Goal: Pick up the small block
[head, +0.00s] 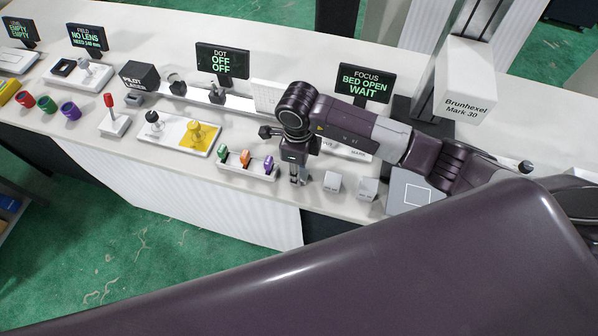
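Two small pale grey blocks stand on the white counter (230,181) near its front edge. The left block (332,182) is just right of my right gripper (298,176); the right block (368,189) stands beside the grey plate. I cannot tell which of them the task means. My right arm reaches in from the right and its gripper points down at the counter, left of both blocks and apart from them. Its fingers are small and dark here, so their opening and anything between them cannot be made out. My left gripper is not in view.
A tray (262,178) with green, orange and purple pieces lies left of my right gripper. A grey plate with a white square (411,197) is at the right. The Brunhexel machine head (470,90) and FOCUS display (363,84) stand behind. A red-handled lever (107,101) is farther left.

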